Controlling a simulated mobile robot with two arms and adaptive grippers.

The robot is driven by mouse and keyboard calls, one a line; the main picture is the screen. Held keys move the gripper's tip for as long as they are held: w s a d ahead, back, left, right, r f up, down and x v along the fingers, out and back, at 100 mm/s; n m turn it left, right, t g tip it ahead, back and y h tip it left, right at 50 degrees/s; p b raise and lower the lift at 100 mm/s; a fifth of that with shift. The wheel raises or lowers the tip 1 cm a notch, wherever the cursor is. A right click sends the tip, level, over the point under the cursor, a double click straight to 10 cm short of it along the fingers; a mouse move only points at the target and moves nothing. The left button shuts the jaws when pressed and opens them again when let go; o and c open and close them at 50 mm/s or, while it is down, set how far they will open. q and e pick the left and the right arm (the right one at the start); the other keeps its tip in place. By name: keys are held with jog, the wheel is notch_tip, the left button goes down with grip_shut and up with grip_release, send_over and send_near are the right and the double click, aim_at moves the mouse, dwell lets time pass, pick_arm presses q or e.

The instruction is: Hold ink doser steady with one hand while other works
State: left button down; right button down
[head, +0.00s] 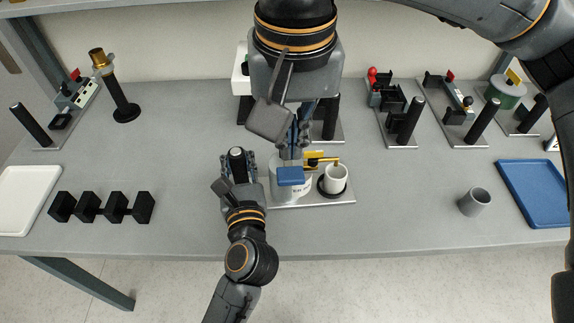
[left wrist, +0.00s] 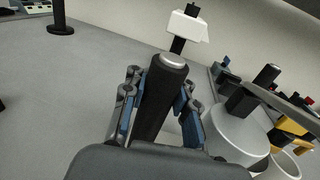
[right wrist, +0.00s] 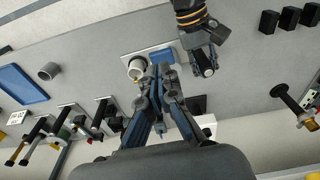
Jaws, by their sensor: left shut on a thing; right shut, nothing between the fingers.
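The ink doser stands mid-table: a grey base plate (head: 325,197), a pale labelled body (head: 281,191), a blue pad (head: 291,176) on top and a yellow part (head: 318,155). A white cup (head: 335,179) sits at its right on a dark ring. My left gripper (head: 237,160) is shut around the doser's upright black handle (left wrist: 168,88), whose pale top shows above the fingers. My right gripper (head: 293,148) points down just behind the blue pad, shut with nothing between its fingers. The blue pad also shows beyond its fingertips in the right wrist view (right wrist: 161,57). Contact with it cannot be told.
A grey cup (head: 475,201) and a blue tray (head: 537,190) are at the right. Several handled devices (head: 395,105) line the back. Black blocks (head: 102,208) and a white tray (head: 22,200) are at the left. The table between blocks and doser is clear.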

jog(key=w+d+r+n+g+y, duration=0.1)
jog(key=w+d+n+g+y, duration=0.3)
jog(key=n, duration=1.2)
jog(key=w+d+y, duration=0.4)
jog(key=d+y, duration=0.1)
jog(key=shift+r+n, duration=0.3)
jog(key=shift+n, duration=0.1)
jog(key=shift+w, duration=0.1)
send_over(284, 174)
jog(key=w+d, duration=0.2)
jog(key=d, duration=0.1)
notch_tip(284, 174, down, 6)
jog(key=f, duration=0.2)
jog(key=s+f, duration=0.1)
jog(key=shift+f, duration=0.85)
